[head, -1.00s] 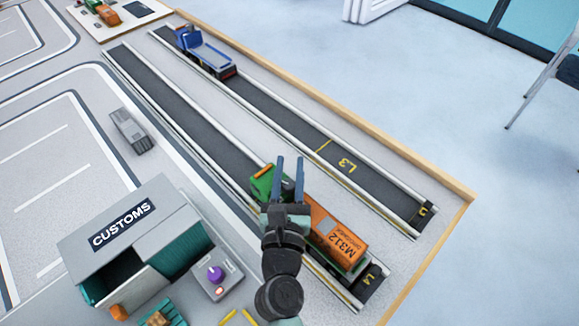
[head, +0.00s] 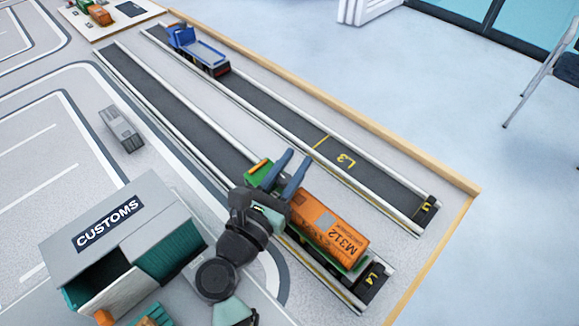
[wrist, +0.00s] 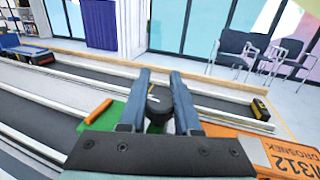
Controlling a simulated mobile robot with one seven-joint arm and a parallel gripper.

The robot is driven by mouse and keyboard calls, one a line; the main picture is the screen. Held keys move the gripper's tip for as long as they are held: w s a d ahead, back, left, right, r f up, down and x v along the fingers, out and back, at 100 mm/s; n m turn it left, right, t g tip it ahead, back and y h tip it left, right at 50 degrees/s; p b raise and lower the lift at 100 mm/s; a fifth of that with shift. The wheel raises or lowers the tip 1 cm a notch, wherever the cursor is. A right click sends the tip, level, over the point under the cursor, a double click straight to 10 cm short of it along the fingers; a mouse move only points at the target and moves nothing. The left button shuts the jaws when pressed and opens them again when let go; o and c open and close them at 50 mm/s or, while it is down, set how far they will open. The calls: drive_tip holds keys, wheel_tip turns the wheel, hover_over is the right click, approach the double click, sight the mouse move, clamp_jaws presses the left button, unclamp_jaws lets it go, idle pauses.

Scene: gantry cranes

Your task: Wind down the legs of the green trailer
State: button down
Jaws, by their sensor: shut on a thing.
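The green trailer (head: 352,264) stands in the near lane marked L4, under an orange container (head: 330,226) lettered M312. More green (head: 254,174), with a small orange bar, shows ahead of the container, beside my gripper (head: 291,160). In the wrist view my gripper (wrist: 160,76) is shut on a dark round knob (wrist: 158,104) between its fingers. Green bodywork (wrist: 112,112) lies beside and below the fingers there, and the orange container (wrist: 262,145) is at right. The trailer's legs are hidden, and I cannot tell how the knob joins the trailer.
A blue flatbed truck (head: 197,50) stands in the far lane. White rails edge both lanes, and a wooden rim (head: 330,110) bounds the table. The customs building (head: 120,245) is at lower left, with a grey vehicle (head: 121,128) above it. The far lane near L3 is clear.

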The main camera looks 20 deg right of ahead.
drive_tip(key=m+g, duration=0.1)
drive_tip(key=m+g+h+b, duration=0.1)
drive_tip(key=g+h+b, duration=0.1)
drive_tip(key=shift+s+d+f+m+g, duration=0.15)
drive_tip(key=shift+s+f+m+g, duration=0.1)
drive_tip(key=shift+m+g, duration=0.15)
drive_tip(key=shift+s+d+m+g+h+b, duration=0.1)
drive_tip(key=shift+s+m+g+h+b, duration=0.15)
drive_tip(key=shift+g, duration=0.3)
drive_tip(key=shift+s+m+g+h+b, duration=0.15)
drive_tip(key=shift+m+g+b, duration=0.2)
drive_tip(key=shift+g, duration=0.2)
drive_tip(key=c, duration=0.6)
unclamp_jaws()
drive_tip(key=shift+w+r, duration=0.1)
wheel_tip(320, 180, up, 10)
drive_tip(key=p, duration=0.1)
drive_tip(key=shift+p, duration=0.4)
